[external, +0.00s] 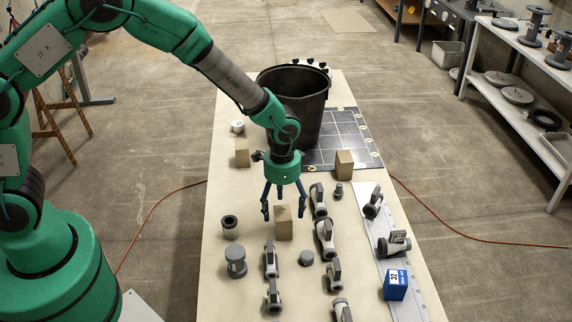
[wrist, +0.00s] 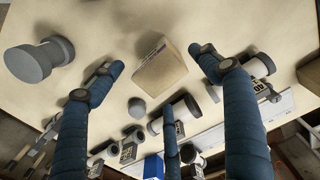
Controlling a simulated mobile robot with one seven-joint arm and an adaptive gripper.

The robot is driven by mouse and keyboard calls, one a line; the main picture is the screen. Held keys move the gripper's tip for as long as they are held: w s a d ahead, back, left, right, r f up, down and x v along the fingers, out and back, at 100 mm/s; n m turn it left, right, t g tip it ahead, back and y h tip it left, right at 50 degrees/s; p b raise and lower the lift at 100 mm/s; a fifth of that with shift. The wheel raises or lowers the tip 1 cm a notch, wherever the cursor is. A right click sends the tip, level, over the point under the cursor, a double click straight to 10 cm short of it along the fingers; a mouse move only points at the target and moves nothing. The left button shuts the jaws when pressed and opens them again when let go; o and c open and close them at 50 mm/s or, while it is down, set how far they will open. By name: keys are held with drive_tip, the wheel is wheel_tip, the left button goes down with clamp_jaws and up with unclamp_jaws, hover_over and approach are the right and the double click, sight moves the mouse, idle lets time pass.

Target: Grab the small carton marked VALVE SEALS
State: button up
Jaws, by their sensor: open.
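Three small tan cartons stand on the long table. One carton (external: 283,222) is just below my gripper (external: 282,209); the others are a left carton (external: 242,153) and a right carton (external: 344,163), both farther back. No lettering is readable in the external view, so I cannot tell which is marked VALVE SEALS. In the wrist view the near carton (wrist: 160,70) shows between and beyond the spread fingertips, with faint unreadable print along one edge. My gripper (wrist: 160,74) is open, points down and holds nothing.
Several grey valves (external: 325,237) and pipe fittings (external: 236,263) lie close around the near carton. A black bin (external: 293,100) stands behind the gripper beside a dark grid mat (external: 345,135). A blue box marked 32 (external: 395,286) is at front right near a long ruler (external: 415,292).

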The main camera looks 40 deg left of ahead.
drive_tip(key=shift+f, duration=0.25)
drive_tip(key=shift+f, duration=0.15)
drive_tip(key=shift+f+b, duration=0.6)
drive_tip(key=shift+f, duration=1.85)
drive_tip(key=c, duration=1.5)
